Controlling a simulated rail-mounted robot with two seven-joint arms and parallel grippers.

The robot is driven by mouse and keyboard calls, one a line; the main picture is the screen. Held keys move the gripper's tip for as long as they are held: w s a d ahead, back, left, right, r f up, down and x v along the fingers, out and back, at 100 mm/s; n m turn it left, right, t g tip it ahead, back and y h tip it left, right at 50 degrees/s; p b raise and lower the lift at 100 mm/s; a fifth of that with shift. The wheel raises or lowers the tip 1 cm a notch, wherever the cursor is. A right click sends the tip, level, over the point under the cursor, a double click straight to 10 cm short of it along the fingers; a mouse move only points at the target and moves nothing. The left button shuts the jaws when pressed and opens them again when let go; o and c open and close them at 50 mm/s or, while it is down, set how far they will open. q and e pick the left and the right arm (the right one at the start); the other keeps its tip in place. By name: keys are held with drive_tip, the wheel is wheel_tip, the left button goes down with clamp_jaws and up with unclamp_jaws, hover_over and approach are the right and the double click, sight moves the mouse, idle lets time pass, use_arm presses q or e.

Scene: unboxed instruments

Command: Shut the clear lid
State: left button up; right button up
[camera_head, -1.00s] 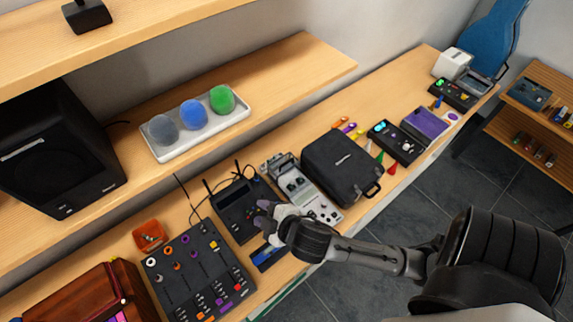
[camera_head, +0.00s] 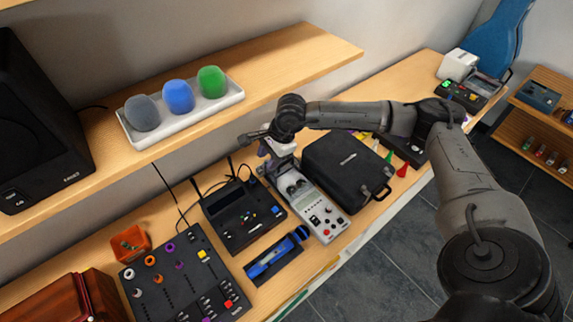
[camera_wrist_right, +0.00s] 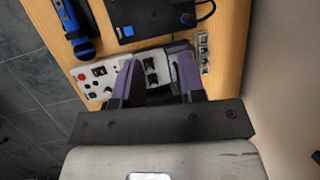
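A pale grey instrument (camera_head: 322,212) with dark round parts and red and black knobs lies in the middle of the bench, beside the black case. In the head view, its back end is partly hidden by my right gripper (camera_head: 266,147), so the clear lid is hard to make out there. In the right wrist view, the instrument's panel (camera_wrist_right: 95,78) lies below the open purple-lined fingers (camera_wrist_right: 156,75). A narrow clear-grey piece (camera_wrist_right: 204,52) stands just beyond the fingers; I cannot tell if it is the lid's edge. My left gripper is not in view.
The black case (camera_head: 345,168) stands close on the instrument's right. A black device with antennas (camera_head: 240,215) and a blue microphone (camera_head: 270,262) lie to its left. The shelf (camera_head: 300,62) with a white tray (camera_head: 190,118) overhangs the back.

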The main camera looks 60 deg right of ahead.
drive_tip(key=s+d+g+h, duration=0.1)
drive_tip(key=d+h, duration=0.2)
drive_tip(key=d, duration=0.6)
approach(286, 162)
drive_tip(key=shift+h, duration=0.3)
drive_tip(key=f, duration=0.3)
drive_tip(key=w+f, duration=0.1)
drive_tip(key=f, duration=0.2)
drive_tip(key=shift+w+f+p, duration=0.2)
drive_tip(key=shift+f+p, duration=0.1)
drive_tip(key=shift+p, duration=0.1)
drive_tip(key=shift+w+f, duration=0.15)
drive_tip(key=shift+f, duration=0.7)
drive_tip(key=c, duration=0.6)
clamp_jaws()
